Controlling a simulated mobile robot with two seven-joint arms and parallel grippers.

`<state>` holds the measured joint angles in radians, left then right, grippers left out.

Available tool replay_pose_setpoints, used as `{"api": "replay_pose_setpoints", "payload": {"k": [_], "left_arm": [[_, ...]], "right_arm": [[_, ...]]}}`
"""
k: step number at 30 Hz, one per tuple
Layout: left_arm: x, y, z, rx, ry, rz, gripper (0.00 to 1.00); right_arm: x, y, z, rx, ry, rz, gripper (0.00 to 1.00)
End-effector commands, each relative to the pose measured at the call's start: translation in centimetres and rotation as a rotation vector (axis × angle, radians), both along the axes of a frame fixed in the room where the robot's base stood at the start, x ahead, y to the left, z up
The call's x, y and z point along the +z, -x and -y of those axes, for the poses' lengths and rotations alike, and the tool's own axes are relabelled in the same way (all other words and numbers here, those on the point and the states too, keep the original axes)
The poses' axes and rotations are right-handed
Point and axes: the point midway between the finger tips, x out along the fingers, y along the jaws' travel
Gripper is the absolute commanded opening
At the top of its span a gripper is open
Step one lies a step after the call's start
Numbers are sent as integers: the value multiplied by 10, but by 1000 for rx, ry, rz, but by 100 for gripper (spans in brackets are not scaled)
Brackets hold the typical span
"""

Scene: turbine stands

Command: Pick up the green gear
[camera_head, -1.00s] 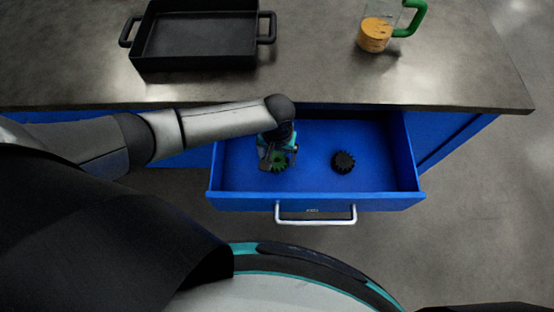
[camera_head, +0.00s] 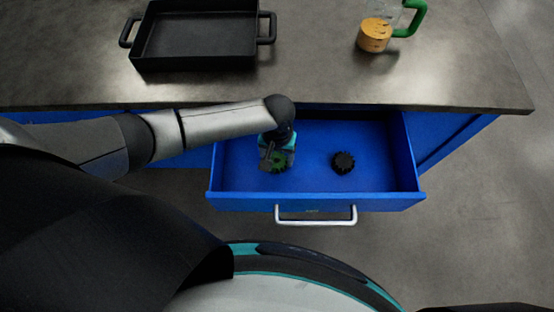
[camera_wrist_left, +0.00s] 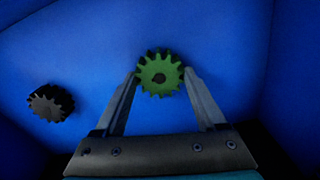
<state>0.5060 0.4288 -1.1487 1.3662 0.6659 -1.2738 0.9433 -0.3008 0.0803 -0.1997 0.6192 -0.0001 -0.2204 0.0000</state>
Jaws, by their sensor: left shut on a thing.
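The green gear (camera_head: 278,166) is in the open blue drawer, left of the middle, partly hidden by my gripper in the head view. My left gripper (camera_head: 272,160) reaches down into the drawer and is shut on the green gear; the same gripper shows in the left wrist view (camera_wrist_left: 160,80). I cannot tell whether the gear touches the drawer floor. My right gripper is not in view.
A black gear (camera_head: 343,162) lies in the blue drawer (camera_head: 310,200), right of the green one. The drawer walls stand close around my gripper. On the counter (camera_head: 320,70) above are a black tray (camera_head: 200,62) and a green-handled mug (camera_head: 376,34).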

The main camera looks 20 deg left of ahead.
Motion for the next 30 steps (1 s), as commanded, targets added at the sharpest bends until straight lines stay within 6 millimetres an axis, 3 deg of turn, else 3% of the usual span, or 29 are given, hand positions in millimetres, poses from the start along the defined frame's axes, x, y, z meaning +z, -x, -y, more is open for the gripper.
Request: {"api": "replay_pose_setpoints", "payload": {"k": [8, 14, 20, 30], "left_arm": [[1, 0, 0, 0, -1, -1, 0], [18, 0, 0, 1, 1, 1, 0], [62, 0, 0, -1, 2, 2, 0], [158, -1, 0, -1, 2, 4, 0]], "right_arm": [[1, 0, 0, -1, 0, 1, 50], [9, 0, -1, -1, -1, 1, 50], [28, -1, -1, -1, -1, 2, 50], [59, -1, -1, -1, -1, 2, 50]]}}
